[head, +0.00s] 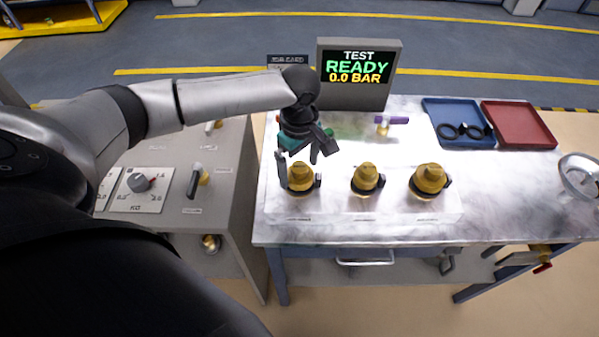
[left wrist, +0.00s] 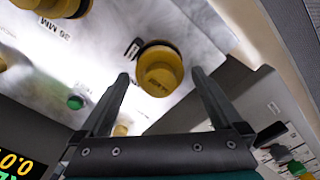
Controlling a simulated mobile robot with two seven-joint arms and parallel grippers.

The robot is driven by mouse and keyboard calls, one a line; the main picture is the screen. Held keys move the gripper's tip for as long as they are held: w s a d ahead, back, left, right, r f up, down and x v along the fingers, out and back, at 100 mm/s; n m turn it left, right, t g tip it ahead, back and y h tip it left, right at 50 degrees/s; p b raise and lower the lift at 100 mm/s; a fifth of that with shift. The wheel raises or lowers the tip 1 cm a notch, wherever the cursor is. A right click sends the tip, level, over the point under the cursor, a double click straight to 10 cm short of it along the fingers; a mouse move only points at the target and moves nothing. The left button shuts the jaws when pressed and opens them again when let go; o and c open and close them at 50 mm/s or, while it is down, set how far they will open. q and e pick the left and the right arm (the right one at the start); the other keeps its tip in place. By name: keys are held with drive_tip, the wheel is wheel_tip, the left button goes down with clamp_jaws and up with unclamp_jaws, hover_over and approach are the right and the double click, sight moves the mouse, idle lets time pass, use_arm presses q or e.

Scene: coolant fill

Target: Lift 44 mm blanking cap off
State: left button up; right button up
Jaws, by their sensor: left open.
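Three yellow caps stand in a row on a pale block: a left cap (head: 300,178), a middle cap (head: 366,180) and a right cap (head: 430,180). I cannot read which is marked 44 mm. My left gripper (head: 299,170) is open and points down at the left cap. In the left wrist view that cap (left wrist: 160,72) shows between and beyond the open fingertips (left wrist: 159,76), with a dark ring around its base. I cannot tell whether the fingers touch it. A second cap (left wrist: 58,4) is cut off at the top of that view. My right gripper is not in view.
A display (head: 357,66) reading "TEST READY 0.0 BAR" stands at the back. A blue tray (head: 440,107) with black rings and a red tray (head: 535,115) lie at right. A grey cabinet (head: 225,145) with a knob and valves stands left. Bare bench top lies right of the caps.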

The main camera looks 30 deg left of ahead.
use_arm(q)
drive_tip(key=shift+c, duration=0.2)
drive_tip(key=c, duration=1.1)
drive_tip(key=shift+c, duration=0.2)
